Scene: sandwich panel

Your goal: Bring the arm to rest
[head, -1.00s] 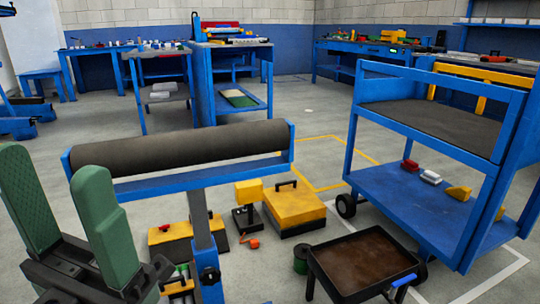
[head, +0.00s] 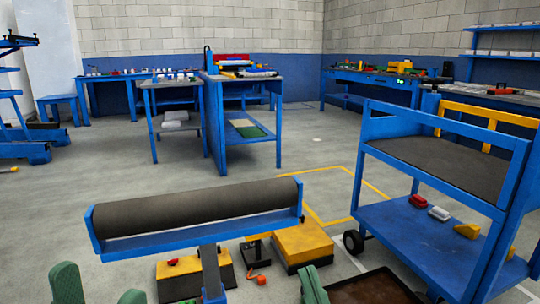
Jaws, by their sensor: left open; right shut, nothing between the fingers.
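My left gripper (head: 99,281) is at the bottom left of the head view. Its two green fingers stand apart with nothing between them, and only their upper parts show. My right gripper (head: 312,283) shows at the bottom centre as green fingers pressed together, with nothing held. It is beside the dark tray, in front of the yellow-topped box. The rest of both arms is below the picture edge.
A blue roller stand (head: 200,238) with a dark roller stands close ahead. A blue cart (head: 405,222) is at the right. Yellow-topped boxes (head: 303,241) and a brown tray (head: 372,290) are low in front. Workbenches line the back; the middle floor is open.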

